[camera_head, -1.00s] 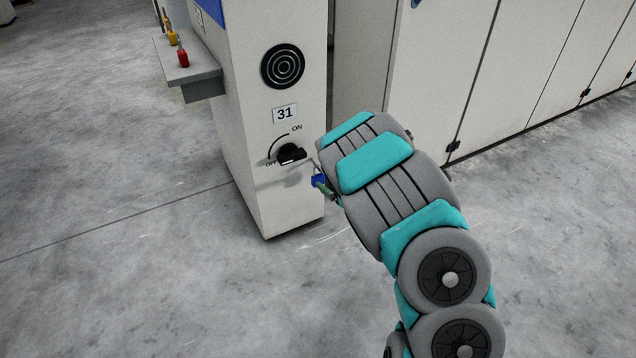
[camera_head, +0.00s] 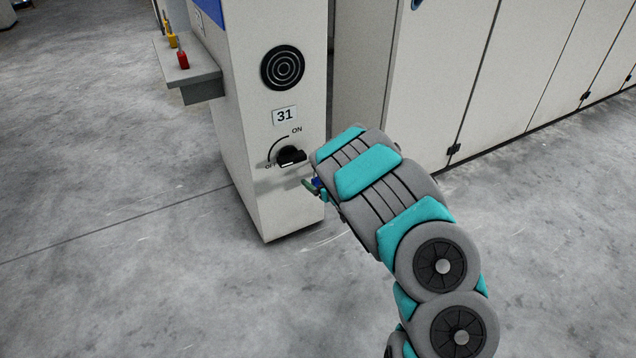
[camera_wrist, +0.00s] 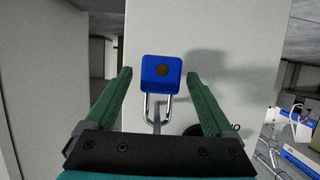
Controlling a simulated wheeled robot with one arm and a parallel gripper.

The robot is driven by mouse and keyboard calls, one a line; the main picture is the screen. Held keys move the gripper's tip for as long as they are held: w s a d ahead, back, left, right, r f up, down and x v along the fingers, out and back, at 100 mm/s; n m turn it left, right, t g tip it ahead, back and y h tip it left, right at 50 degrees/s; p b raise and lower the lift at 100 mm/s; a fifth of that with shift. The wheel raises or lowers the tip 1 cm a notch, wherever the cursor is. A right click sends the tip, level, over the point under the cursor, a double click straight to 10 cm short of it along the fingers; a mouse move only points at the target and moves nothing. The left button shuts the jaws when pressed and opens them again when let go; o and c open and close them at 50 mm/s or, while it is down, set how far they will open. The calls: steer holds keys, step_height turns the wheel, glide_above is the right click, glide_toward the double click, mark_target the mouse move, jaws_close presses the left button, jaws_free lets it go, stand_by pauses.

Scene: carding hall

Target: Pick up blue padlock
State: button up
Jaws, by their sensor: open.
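The blue padlock (camera_wrist: 161,72) shows in the wrist view with its body between the two green fingers of my gripper (camera_wrist: 159,76). Its metal shackle points toward the gripper's palm, and a thin grey bar shows at the shackle. Gaps remain on both sides of the body, so the fingers do not appear to touch it. In the head view, only a bit of the blue padlock (camera_head: 317,182) shows beside my gripper (camera_head: 312,187), just below the black rotary switch (camera_head: 290,156). The rest is hidden by my arm. The gripper is open.
The switch sits on a pale machine column (camera_head: 284,205) marked 31. A grey shelf (camera_head: 203,79) on its left side holds a red padlock (camera_head: 183,60) and yellow ones (camera_head: 172,40). Pale cabinet doors (camera_head: 510,75) stand at right. The concrete floor in front is clear.

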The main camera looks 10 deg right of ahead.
steer(key=shift+c, duration=0.2)
jaws_close()
stand_by(0.4)
